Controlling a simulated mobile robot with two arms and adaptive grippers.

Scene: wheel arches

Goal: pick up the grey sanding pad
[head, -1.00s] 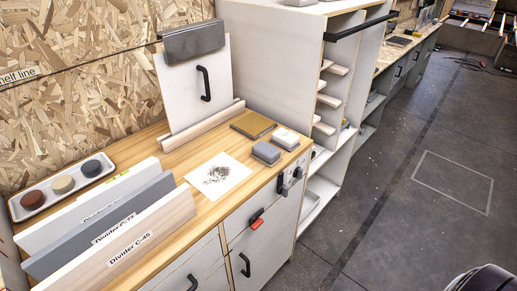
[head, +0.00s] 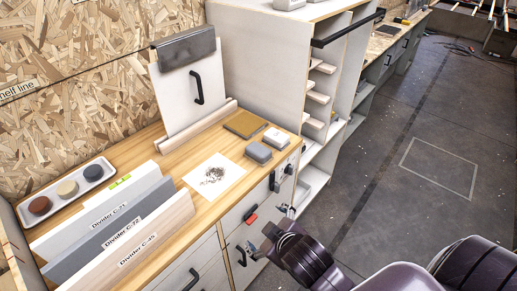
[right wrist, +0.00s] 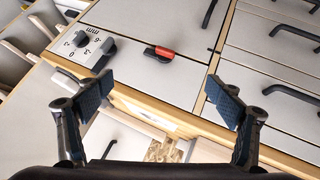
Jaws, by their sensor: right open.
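The grey sanding pad (head: 258,153) lies on the wooden worktop near its right edge, in the head view. A paler block with a whitish top (head: 276,139) lies just behind it to the right. My right gripper (head: 268,233) is in front of the cabinet, below and to the right of the pad, apart from it. In the right wrist view my right gripper (right wrist: 160,98) is open and empty, facing the drawer fronts; the pad does not show there. My left gripper is in neither view.
A paper sheet with dark grit (head: 214,175) lies left of the pad, and a brown-yellow sheet (head: 246,124) behind it. Upright dividers (head: 130,232) and a tray with round pads (head: 66,192) stand further left. A red-handled latch (right wrist: 160,53) and a dial (right wrist: 82,40) are on the cabinet front.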

